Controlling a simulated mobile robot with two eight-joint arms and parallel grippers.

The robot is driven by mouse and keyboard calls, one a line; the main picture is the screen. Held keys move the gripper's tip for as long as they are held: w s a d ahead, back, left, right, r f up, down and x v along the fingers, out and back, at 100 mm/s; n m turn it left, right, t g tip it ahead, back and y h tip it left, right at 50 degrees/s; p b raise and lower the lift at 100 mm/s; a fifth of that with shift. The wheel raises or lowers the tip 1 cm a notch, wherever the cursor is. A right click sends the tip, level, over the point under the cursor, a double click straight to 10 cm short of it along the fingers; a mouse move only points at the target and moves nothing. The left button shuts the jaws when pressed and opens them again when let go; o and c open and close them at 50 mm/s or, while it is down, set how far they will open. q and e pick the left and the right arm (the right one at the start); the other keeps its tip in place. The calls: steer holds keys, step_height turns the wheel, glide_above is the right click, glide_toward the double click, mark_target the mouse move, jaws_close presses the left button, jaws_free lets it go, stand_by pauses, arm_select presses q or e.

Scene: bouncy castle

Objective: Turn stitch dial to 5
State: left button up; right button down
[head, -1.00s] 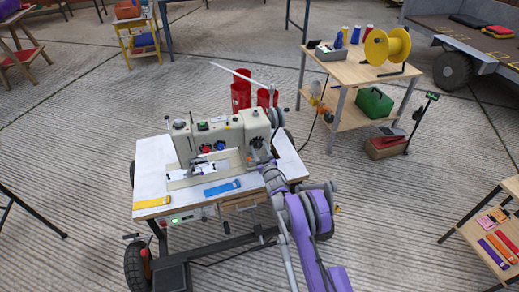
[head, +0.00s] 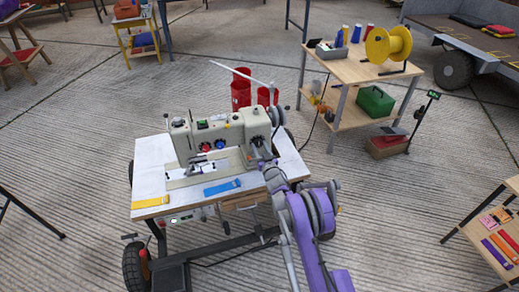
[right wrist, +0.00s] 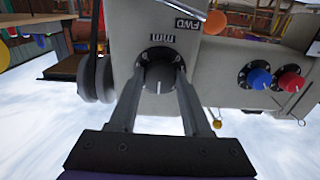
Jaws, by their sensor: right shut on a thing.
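The cream sewing machine (head: 222,135) stands on a white-topped table. In the right wrist view a dark round dial (right wrist: 158,75) with a grey knob and white marks sits on the machine's face (right wrist: 122,22), below the upside-down letters "mm" and "FWD". My right gripper (right wrist: 161,82) has one finger on each side of the knob and is shut on it. The knob's white line points down in this view; its numbers are too small to read. In the head view my right gripper (head: 262,162) is at the machine's right end and partly covers the dial. My left gripper is not in view.
A blue knob (right wrist: 260,78) and a red knob (right wrist: 290,81) are beside the dial. A blue strip (head: 222,187) and a yellow strip (head: 150,202) lie on the table (head: 150,165). Red cylinders (head: 241,92) stand behind the machine. A wooden trolley (head: 352,70) stands behind right.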

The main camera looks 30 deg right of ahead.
steer(key=shift+m+b, duration=0.35)
steer(key=shift+m, duration=0.95)
steer(key=shift+c, duration=1.8)
jaws_free()
steer(key=p+v, duration=0.1)
steer(key=v, duration=0.9)
steer(key=shift+s, duration=0.4)
steer(key=shift+r, duration=0.1)
